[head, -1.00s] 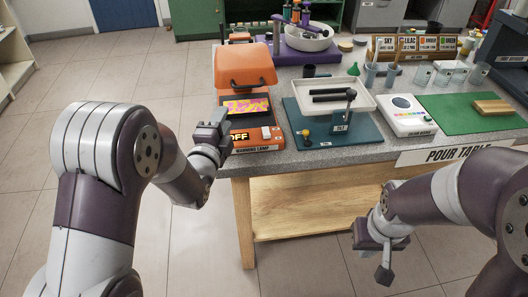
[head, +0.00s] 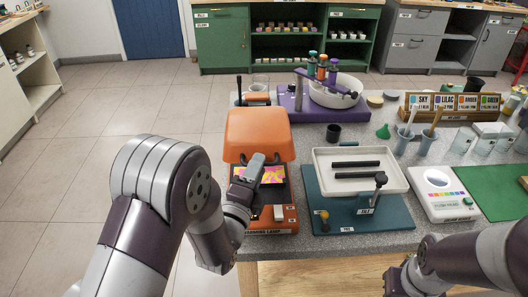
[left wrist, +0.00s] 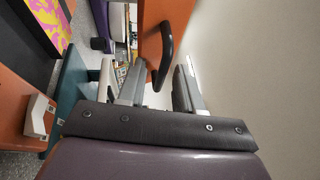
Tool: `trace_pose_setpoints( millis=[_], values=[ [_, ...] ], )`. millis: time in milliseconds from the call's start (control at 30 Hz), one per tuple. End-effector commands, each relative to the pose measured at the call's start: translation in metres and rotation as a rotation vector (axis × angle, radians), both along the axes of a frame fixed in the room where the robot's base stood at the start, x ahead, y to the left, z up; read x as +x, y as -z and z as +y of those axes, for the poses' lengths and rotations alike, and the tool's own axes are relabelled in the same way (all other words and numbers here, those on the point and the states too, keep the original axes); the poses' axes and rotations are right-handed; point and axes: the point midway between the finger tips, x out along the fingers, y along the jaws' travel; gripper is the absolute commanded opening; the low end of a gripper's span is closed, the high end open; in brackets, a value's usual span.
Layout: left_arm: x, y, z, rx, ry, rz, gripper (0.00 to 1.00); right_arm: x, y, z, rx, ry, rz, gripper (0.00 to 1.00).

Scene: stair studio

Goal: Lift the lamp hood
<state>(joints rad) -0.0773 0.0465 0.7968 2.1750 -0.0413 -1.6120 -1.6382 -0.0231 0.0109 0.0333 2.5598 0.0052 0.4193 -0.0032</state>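The warming lamp's orange hood (head: 257,130) sits at the left of the table, over a dark bed with a pink and yellow patterned piece (head: 272,175). The lamp's orange base (head: 285,215) is partly hidden by my left gripper. My left gripper (head: 252,172) is in front of the hood's lower front edge. In the left wrist view, its two fingers (left wrist: 160,88) are apart. The hood's dark curved handle (left wrist: 165,52) shows ahead, in line with the gap between them; I cannot tell whether they touch. My right gripper is mostly cut off at the bottom edge.
Right of the lamp stand a teal stand (head: 385,216) with a white tray (head: 335,183) and a white panel device (head: 445,207). A purple base (head: 290,112) with a white bowl (head: 345,92) is behind. The floor left of the table is clear.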

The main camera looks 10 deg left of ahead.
Motion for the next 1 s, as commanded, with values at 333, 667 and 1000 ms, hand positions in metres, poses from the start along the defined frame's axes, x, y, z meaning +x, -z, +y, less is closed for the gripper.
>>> trace_pose_setpoints(
  millis=[333,667,1000],
  values=[
    [-0.0023,-0.0001,0.0001,0.0,0.0,0.001,0.35,-0.0002,-0.001,0.0,0.0,0.0,0.0,0.0],
    [-0.0023,-0.0001,0.0001,0.0,0.0,0.001,0.0,-0.0001,-0.001,0.0,0.0,0.0,0.0,0.0],
    [-0.0022,-0.0001,0.0001,-0.001,0.0,0.001,0.0,0.0,-0.001,0.0,0.0,0.0,0.0,0.0]
  ],
)
